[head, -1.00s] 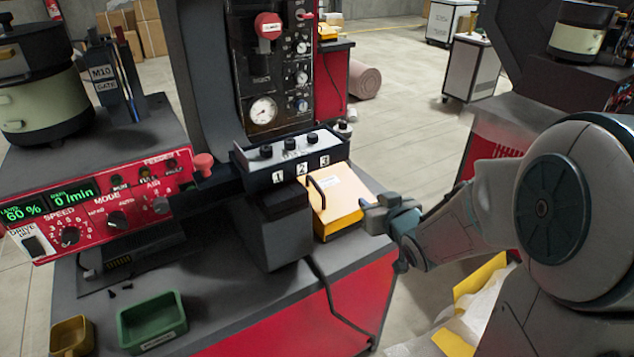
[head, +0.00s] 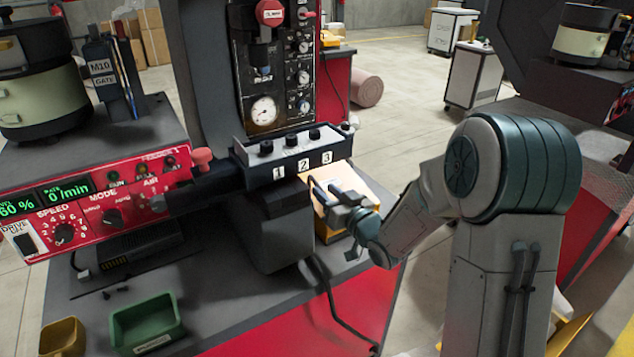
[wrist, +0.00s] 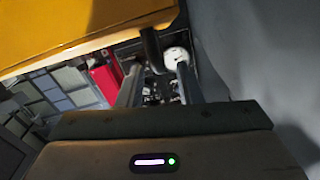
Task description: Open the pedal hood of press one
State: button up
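The pedal hood (head: 362,184) is a yellow box with a pale sloping top, at the right end of the press bench in the head view. Its yellow side fills the upper left of the wrist view (wrist: 80,32). A black loop handle (head: 316,187) stands on it. My gripper (head: 330,194) is at this handle and covers part of the hood. In the wrist view my two fingers (wrist: 156,75) are apart, with a dark bar (wrist: 151,48), apparently the handle, at the gap near their tips. I cannot tell whether they touch it. The hood looks down.
A black box with three knobs labelled 1, 2, 3 (head: 292,158) is just left of and above the hood. A dark block (head: 278,235) stands close to its left. A green bin (head: 147,325) lies at front left. The floor right of the bench is partly open.

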aim_at(316, 181)
jog(key=x, duration=0.5)
grip_shut()
